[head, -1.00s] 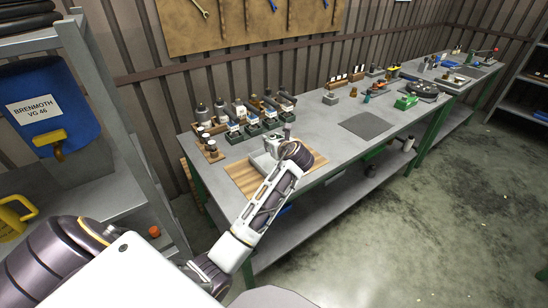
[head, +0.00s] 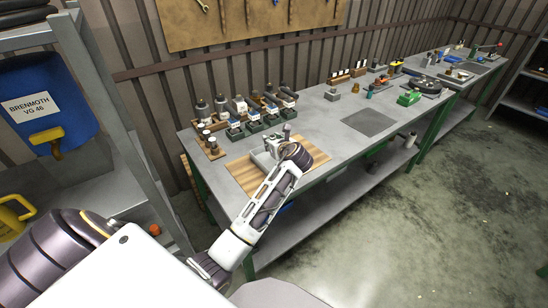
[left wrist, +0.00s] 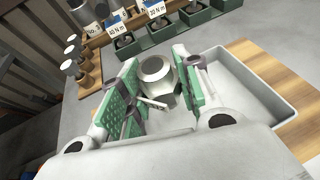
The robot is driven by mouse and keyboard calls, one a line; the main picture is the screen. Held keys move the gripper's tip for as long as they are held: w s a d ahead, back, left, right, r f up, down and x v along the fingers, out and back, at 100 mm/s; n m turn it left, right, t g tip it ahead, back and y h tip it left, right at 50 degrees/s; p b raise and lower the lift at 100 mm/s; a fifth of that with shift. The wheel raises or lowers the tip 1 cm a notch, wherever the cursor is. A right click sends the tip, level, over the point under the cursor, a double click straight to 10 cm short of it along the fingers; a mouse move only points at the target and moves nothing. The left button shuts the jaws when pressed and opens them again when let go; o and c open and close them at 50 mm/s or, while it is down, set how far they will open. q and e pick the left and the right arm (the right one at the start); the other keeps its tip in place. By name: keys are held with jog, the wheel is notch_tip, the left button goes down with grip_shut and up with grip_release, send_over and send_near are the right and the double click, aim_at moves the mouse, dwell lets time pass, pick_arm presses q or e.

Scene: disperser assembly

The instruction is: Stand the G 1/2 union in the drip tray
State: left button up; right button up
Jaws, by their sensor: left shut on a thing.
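The G 1/2 union (left wrist: 156,70) is a silvery metal fitting with a round open top and a wider faceted part below. It is between the green-padded fingers of my left gripper (left wrist: 153,100), which is shut on it. The pale grey drip tray (left wrist: 262,88) lies beneath and to the right in the left wrist view. The union appears roughly upright over the tray; whether its base touches the tray floor is hidden. In the head view my left arm covers much of the tray (head: 259,160). My right gripper is not in view.
The tray sits on a wooden board (head: 243,178) on the grey bench. Several green bins (left wrist: 160,33) with labels stand close behind, and a wooden rack (left wrist: 89,82) of small parts stands left. A dark mat (head: 369,122) lies further right, with clear bench between.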

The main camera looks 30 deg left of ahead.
aim_at(273, 163)
pick_arm(q)
jog(key=shift+f, duration=1.75)
jog(key=shift+f+b, duration=0.35)
jog(key=shift+f, duration=1.5)
jog(key=o, duration=0.9)
jog(key=shift+f, duration=0.15)
jog(key=shift+c, duration=0.2)
jog(key=shift+s+d+r, duration=0.1)
jog(key=shift+d+r, duration=0.1)
jog(key=v, duration=1.1)
jog(key=shift+s+d+r+p, duration=0.1)
jog(key=shift+s+d+p, duration=0.15)
jog(key=shift+p, duration=0.1)
